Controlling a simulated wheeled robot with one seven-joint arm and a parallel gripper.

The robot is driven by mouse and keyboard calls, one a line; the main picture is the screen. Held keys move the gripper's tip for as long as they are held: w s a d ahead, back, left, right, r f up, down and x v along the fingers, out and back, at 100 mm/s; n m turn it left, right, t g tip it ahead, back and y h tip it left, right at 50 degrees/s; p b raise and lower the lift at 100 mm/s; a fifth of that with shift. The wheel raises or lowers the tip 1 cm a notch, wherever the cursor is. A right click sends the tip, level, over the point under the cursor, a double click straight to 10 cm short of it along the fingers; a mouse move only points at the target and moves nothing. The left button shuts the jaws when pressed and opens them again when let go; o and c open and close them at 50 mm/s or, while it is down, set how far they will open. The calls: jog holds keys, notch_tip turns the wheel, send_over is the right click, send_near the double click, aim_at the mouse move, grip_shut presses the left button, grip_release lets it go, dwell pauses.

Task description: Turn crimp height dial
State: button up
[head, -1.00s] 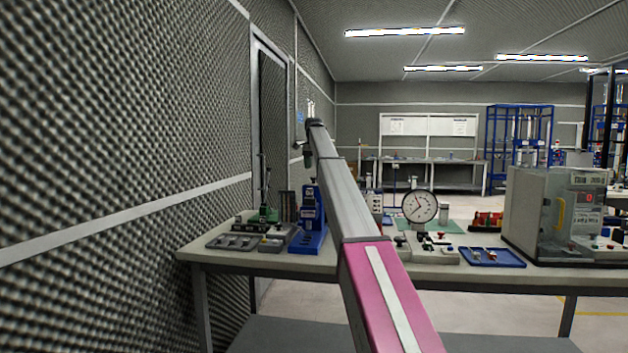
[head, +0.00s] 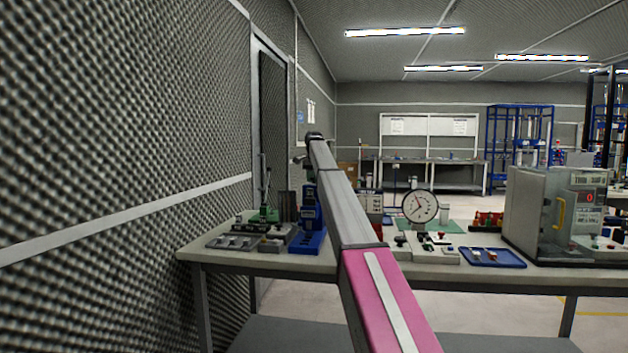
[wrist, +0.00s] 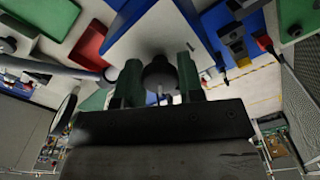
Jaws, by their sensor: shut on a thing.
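The blue press (head: 309,240) stands on the near bench, partly hidden behind my arm in the head view. In the wrist view its blue body (wrist: 228,35) shows beside a pale grey block (wrist: 150,38). A dark round knob, the crimp height dial (wrist: 160,72), sits between the green fingertips of my gripper (wrist: 159,80). The fingers are shut on the dial, one on each side. In the head view my gripper cannot be made out and the dial is hidden.
On the bench (head: 450,277) stand a round gauge (head: 420,206), a blue tray (head: 493,258), a clear-fronted machine (head: 555,218) and a grey tray (head: 237,242). A foam-covered wall (head: 120,180) runs close along the left. Open floor lies behind the bench.

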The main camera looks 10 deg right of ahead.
jog(key=shift+n, duration=0.3)
jog(key=n, duration=0.3)
jog(key=shift+n, duration=2.1)
jog(key=o, duration=0.9)
jog(key=shift+o, duration=0.2)
